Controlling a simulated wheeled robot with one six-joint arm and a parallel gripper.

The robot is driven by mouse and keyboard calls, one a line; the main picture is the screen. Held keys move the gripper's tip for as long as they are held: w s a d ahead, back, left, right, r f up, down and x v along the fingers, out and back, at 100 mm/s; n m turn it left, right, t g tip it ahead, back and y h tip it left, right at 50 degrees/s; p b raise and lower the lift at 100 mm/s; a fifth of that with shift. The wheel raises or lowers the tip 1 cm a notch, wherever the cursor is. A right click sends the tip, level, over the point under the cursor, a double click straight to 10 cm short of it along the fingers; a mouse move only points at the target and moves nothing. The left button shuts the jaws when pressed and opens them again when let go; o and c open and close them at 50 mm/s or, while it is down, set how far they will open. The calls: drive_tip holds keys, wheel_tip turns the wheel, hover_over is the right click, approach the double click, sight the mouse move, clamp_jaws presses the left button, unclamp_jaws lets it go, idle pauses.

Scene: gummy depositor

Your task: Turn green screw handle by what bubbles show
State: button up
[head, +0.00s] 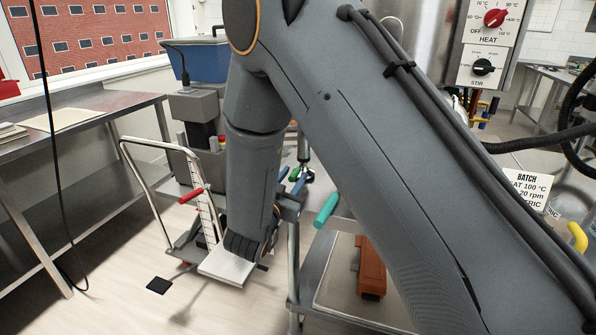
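A teal-green cylindrical handle (327,209) sticks out beside the metal frame, just right of my wrist. A smaller green part (294,174) shows behind the arm, next to a blue one; I cannot tell which green piece is the screw handle. My arm crosses the middle of the head view and bends down to the wrist. The grey parts at its end (288,207) are close to the teal handle, with a gap between. The fingers cannot be made out, so open or shut is unclear. No bubbles are visible; the arm hides much of the machine.
A steel table (85,105) stands at left. A trolley with a red grip (191,195) and a pale plate (228,266) stands beside my wrist. An orange-brown block (371,268) rests on the lower shelf. A heat control box (492,45) and a batch sign (530,190) are at right.

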sight(298, 171)
drive_tip(key=shift+x, duration=2.2)
clamp_jaws()
